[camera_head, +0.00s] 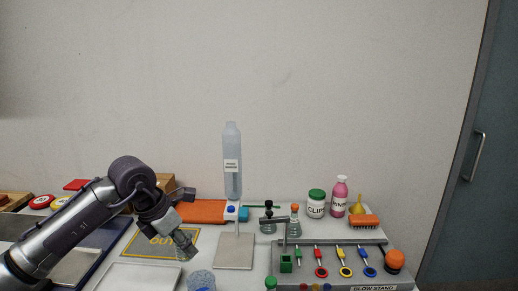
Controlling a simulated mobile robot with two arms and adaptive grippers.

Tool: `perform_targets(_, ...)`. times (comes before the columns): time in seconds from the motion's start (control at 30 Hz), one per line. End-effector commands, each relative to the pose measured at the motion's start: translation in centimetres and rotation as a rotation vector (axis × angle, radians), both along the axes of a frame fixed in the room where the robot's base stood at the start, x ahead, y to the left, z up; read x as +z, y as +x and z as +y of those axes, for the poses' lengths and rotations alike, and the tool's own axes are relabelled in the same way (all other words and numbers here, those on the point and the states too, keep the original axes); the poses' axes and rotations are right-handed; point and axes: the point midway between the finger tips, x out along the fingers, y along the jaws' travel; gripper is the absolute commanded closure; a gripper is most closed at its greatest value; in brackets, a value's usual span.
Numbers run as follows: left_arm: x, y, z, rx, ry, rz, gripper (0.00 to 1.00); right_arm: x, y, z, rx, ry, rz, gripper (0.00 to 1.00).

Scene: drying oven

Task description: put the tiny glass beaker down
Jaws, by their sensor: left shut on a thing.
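My left gripper (184,250) reaches in from the left, pointing down, above the bench near the yellow-framed mat marked "OUT" (150,243). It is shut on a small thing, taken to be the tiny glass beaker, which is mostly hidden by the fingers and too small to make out. A clear, bluish glass-like vessel (202,277) stands below and right of the fingertips, cut by the bottom edge. My right gripper is not in view.
A grey rack marked "BLOW STAND" (375,287) with coloured handles fills the right. A white tray (143,277) lies in front. An orange mat (203,211) lies behind the gripper.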

Motion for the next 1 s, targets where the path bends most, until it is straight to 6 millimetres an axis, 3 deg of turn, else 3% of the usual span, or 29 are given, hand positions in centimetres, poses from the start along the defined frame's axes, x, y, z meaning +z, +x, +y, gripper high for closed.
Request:
perform_targets(0.37, -1.7, -2.0, -0.3, -0.245, 0.0, 0.002, 0.9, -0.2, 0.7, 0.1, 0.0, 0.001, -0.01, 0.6)
perform_targets(0.57, -3.1, -3.8, -0.5, -0.462, 0.001, 0.002, 0.9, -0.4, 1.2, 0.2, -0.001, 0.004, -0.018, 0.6)
perform_targets(0.77, -5.2, -6.9, -0.6, -0.807, 0.0, 0.005, 0.9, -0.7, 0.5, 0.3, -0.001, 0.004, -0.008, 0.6)
perform_targets(1.0, -8.7, -12.7, -0.1, -1.437, 0.0, 0.007, 0.9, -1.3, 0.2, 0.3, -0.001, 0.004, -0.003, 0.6)
